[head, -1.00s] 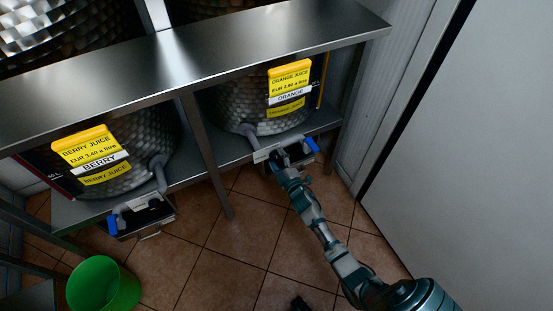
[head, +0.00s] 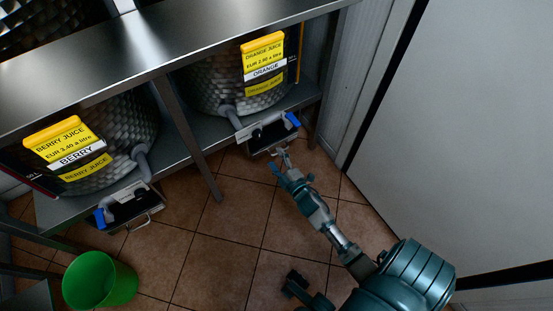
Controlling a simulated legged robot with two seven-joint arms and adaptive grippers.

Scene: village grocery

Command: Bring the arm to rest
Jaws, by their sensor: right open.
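My right arm reaches in from the lower right. Its gripper (head: 283,157) is open and empty, just below and in front of the orange juice tap (head: 264,134) with its blue lever (head: 292,119). A small gap seems to separate the fingers from the tap's tray. At the bottom edge, a dark part that may belong to my left arm shows; my left gripper cannot be made out.
A steel shelf (head: 150,50) holds the orange juice drum (head: 215,85) and the berry juice drum (head: 120,125). The berry tap (head: 130,205) has a blue lever. A green bucket (head: 100,282) stands lower left. A pale wall panel (head: 460,120) is at right. Tiled floor is open between.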

